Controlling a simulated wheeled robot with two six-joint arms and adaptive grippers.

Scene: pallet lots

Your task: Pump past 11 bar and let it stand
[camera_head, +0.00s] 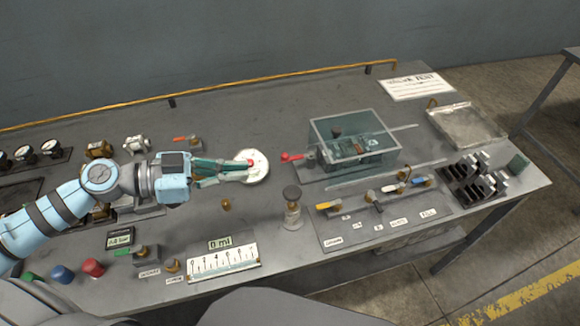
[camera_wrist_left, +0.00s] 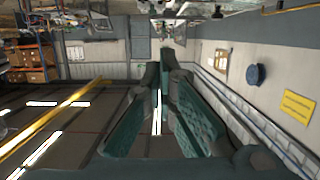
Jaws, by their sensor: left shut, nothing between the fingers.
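My left gripper (camera_head: 243,170) reaches in from the left, shut and empty, with its tips over a white round disc (camera_head: 260,175). A small red spot shows at the tips; I cannot tell whether they touch it. In the left wrist view the two green fingers (camera_wrist_left: 160,85) lie together with nothing between them. A red-handled lever (camera_head: 292,157) sits just right of the disc, beside a clear box. A small dark display (camera_head: 120,237) with green characters stands at the front left; its reading is too small to make out. My right gripper is not in view.
The clear box (camera_head: 378,170) holds small parts. Valves with coloured handles (camera_head: 385,192) and a black rack (camera_head: 470,180) stand to the right. A glass vessel (camera_head: 293,215), a "0 ml" scale (camera_head: 222,262) and knobs (camera_head: 93,267) line the front. A metal tray (camera_head: 490,130) lies far right.

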